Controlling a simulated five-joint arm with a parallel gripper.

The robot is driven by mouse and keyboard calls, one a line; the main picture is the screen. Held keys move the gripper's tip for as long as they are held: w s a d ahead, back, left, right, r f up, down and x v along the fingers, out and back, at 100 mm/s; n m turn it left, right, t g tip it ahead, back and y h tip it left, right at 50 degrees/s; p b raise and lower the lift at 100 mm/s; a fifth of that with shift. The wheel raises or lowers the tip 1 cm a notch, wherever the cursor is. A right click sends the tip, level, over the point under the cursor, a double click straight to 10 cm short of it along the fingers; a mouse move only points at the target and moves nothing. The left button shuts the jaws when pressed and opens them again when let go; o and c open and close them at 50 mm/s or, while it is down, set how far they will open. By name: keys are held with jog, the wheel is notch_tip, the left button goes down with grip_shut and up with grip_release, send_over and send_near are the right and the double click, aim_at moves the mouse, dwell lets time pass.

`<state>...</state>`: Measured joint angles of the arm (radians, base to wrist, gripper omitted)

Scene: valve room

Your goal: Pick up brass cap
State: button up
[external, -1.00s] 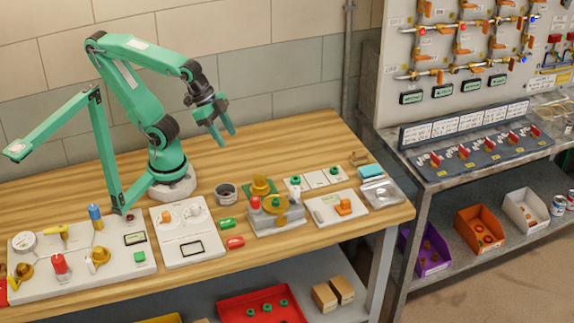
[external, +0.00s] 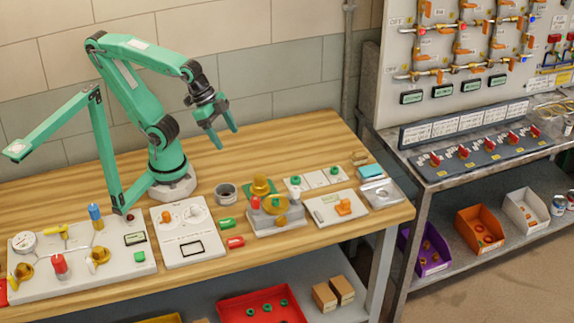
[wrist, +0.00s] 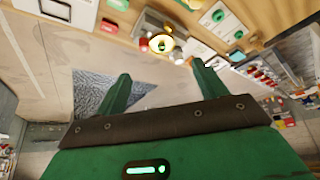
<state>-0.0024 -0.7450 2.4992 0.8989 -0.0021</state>
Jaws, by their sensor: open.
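A brass cap-like piece (external: 261,184) stands on a small green base at the middle of the wooden bench in the external view. Just in front of it, a grey fixture (external: 277,222) carries a brass disc (external: 276,203), with a red and a green part on it. The brass disc also shows in the wrist view (wrist: 161,44), beyond my fingers. I cannot tell for certain which brass piece is the cap. My gripper (external: 228,139) is open and empty, raised above the bench, up and left of the brass pieces. Its two fingers also show in the wrist view (wrist: 161,72).
A dark round cup (external: 226,193) stands left of the brass pieces. A green part (external: 227,223) and a red part (external: 236,242) lie in front. A valve panel (external: 75,255) fills the left. The bench behind is clear.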

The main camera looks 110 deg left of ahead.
jog(key=n+g, duration=0.5)
jog(key=n, duration=0.2)
send_over(259, 177)
notch_tip(259, 177, down, 15)
jog(key=shift+s+a+r, duration=0.1)
jog(key=shift+s+r, duration=0.05)
jog(key=shift+f, duration=1.3)
jog(key=shift+f, duration=2.6)
jog(key=c, duration=1.2)
